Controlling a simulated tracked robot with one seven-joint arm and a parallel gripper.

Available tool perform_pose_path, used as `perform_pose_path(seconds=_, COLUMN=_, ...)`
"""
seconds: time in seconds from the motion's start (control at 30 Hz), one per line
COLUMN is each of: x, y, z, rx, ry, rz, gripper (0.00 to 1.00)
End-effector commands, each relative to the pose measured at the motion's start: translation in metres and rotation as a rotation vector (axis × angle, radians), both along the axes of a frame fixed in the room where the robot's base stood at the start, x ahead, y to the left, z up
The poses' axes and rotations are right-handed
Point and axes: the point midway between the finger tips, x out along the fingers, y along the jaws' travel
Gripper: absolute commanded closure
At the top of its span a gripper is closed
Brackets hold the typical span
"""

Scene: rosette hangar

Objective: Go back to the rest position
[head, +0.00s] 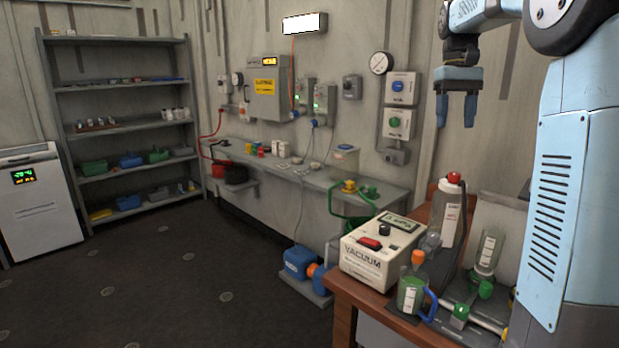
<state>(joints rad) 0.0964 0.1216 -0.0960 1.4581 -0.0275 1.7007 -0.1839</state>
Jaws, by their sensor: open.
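My gripper (456,110) is in the upper right of the head view, pointing down. Its two blue fingers are apart with nothing between them. It hangs in the air above the wooden table (345,292), clear of everything on it. Part of my light-blue arm shows at the right edge and covers the right side of the scene.
A wall bench (300,172) and grey shelves (120,130) lie beyond. The dark floor at left is clear.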

Motion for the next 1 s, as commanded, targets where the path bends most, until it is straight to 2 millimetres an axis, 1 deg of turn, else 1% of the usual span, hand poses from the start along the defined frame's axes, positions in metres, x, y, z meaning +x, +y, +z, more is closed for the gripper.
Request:
perform_pose_path(seconds=0.03, x=-0.012, y=0.005, z=0.001, rx=0.000, ry=-0.023, rz=0.002, gripper=0.42)
perform_pose_path(seconds=0.27, x=-0.057, y=0.025, z=-0.006, rx=-0.002, ry=-0.126, rz=0.007, gripper=0.42)
perform_pose_path(seconds=0.47, x=-0.098, y=0.041, z=-0.018, rx=-0.004, ry=-0.216, rz=0.010, gripper=0.42)
perform_pose_path(seconds=0.77, x=-0.159, y=0.065, z=-0.047, rx=-0.003, ry=-0.350, rz=0.014, gripper=0.42)
perform_pose_path(seconds=1.0, x=-0.206, y=0.080, z=-0.079, rx=0.000, ry=-0.457, rz=0.016, gripper=0.42)
